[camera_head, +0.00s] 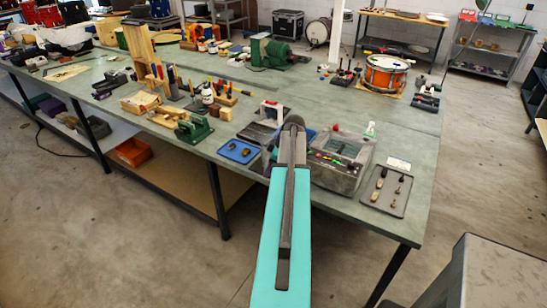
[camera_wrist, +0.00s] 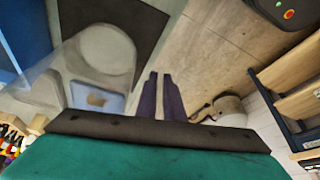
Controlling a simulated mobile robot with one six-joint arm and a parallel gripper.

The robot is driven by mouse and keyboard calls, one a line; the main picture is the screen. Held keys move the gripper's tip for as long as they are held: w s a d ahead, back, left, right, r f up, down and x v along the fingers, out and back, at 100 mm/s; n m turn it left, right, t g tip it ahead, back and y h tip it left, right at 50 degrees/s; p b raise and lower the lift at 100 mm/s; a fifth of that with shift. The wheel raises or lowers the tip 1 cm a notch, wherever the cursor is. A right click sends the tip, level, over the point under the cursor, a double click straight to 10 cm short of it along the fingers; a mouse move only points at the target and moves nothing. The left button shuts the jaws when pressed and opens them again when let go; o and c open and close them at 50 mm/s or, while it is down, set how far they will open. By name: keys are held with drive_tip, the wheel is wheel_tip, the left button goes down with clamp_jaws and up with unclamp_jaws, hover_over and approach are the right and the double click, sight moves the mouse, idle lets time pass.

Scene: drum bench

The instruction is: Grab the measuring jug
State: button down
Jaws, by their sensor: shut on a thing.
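The measuring jug (camera_wrist: 100,75) is clear and see-through, with a round end, and fills the left of the wrist view. My gripper (camera_wrist: 162,80) has its two dark fingers close together at the jug's right side, shut on the jug; the exact grip spot is hard to make out. In the head view my arm reaches over the front edge of the bench and covers the fingers and most of the jug.
The green bench (camera_head: 310,105) is crowded. A blue tray (camera_head: 240,151) lies left. A drum (camera_head: 386,74) stands farther back.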

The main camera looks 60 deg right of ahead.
sight(268, 157)
drive_tip(key=shift+s+a, duration=0.1)
drive_tip(key=shift+a, duration=0.05)
idle(0.5)
drive_tip(key=shift+r+b, duration=1.7)
drive_tip(key=shift+r, duration=3.1)
drive_tip(key=shift+r, duration=0.15)
